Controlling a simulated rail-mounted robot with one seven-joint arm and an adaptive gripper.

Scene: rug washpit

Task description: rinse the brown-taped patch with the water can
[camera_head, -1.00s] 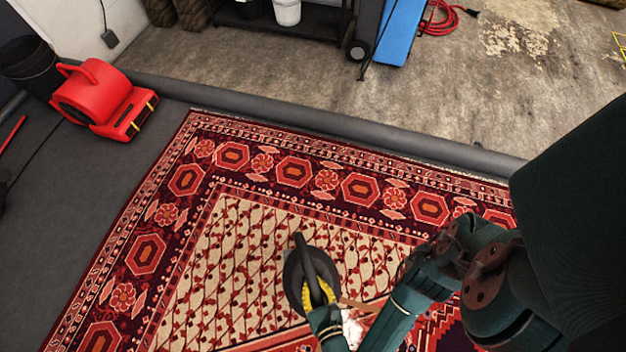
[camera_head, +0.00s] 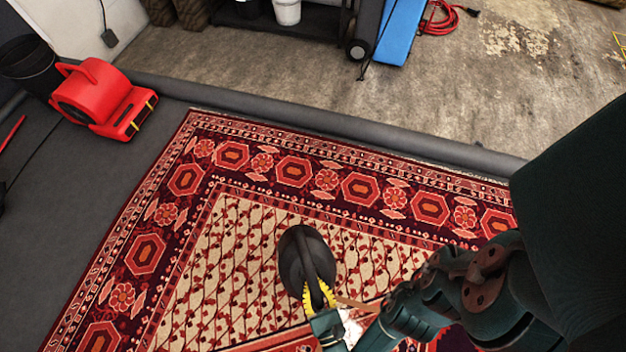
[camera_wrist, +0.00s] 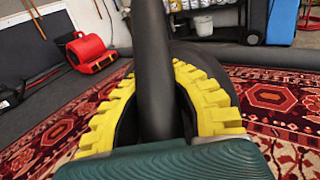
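The dark water can (camera_head: 300,254) is above the cream field of the rug in the head view. My gripper (camera_head: 318,297) has its yellow fingers closed around the can's black handle. In the wrist view the handle (camera_wrist: 154,70) runs between the yellow fingers of my gripper (camera_wrist: 158,105), with the can's dark body behind. The can looks tilted; its spout is not clear and I see no water stream. A brown tape strip (camera_head: 357,304) shows just right of my gripper, beside a whitish patch (camera_head: 352,326) that my arm partly covers.
The patterned rug (camera_head: 232,155) lies on a dark grey floor with a raised grey edge (camera_head: 330,122) behind it. A red blower (camera_head: 104,100) and a black bucket (camera_head: 27,62) stand at the left. Bare concrete lies beyond the edge.

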